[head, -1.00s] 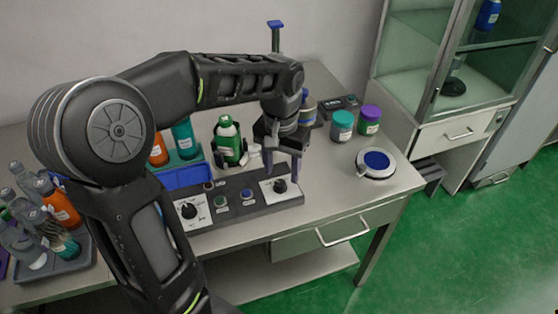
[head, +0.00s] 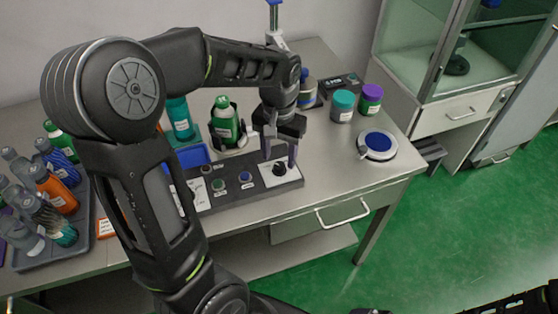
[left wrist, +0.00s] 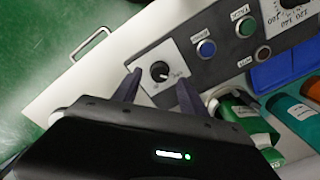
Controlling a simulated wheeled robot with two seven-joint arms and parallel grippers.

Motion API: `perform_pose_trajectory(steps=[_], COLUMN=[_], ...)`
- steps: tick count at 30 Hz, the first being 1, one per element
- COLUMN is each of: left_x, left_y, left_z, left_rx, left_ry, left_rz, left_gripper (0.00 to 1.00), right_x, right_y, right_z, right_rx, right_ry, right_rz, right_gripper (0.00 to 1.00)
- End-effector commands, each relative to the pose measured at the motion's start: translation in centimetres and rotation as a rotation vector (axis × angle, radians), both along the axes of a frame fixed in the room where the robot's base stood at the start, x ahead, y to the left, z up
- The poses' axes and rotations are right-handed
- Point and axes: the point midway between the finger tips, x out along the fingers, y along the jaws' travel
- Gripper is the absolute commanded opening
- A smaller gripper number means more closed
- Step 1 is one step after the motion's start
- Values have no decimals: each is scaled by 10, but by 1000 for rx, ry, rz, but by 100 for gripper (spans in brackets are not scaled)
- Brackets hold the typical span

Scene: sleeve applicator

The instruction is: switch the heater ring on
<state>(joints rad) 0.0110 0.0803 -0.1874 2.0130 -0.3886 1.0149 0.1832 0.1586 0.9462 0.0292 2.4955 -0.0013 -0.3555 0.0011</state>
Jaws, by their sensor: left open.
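A black control panel (head: 231,190) lies along the table's front edge. At its right end is a white plate with a small black rotary knob (head: 279,168), which also shows in the left wrist view (left wrist: 160,71). My left gripper (head: 279,157) points down over this knob. Its fingers are apart, one to each side of the knob in the left wrist view (left wrist: 157,84), with nothing held. Whether they touch the knob cannot be told. A green bottle (head: 226,128) stands in a dark holder behind the panel. No sign marks which part is the heater ring. My right gripper is not visible.
The panel also has a green button (head: 219,185), a blue button (head: 245,178) and a larger dial (left wrist: 290,12). A white round stand with a blue top (head: 377,144) and two jars (head: 342,106) are at right. A tray of bottles (head: 50,258) is at left.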

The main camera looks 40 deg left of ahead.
Motion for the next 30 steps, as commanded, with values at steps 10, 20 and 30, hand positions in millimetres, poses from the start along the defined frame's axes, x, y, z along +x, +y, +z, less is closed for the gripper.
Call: perform_pose_trajectory(steps=[10,20,30], left_x=[0,0,0], left_y=[0,0,0], left_z=[-32,-32,-32], left_rx=[1,0,0], left_ry=[-1,-1,-1], left_rz=[0,0,0], left_gripper=[50,40,13], right_x=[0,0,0], right_y=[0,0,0], right_z=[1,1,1], right_rx=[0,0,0], right_ry=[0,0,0], right_rz=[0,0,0], right_gripper=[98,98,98])
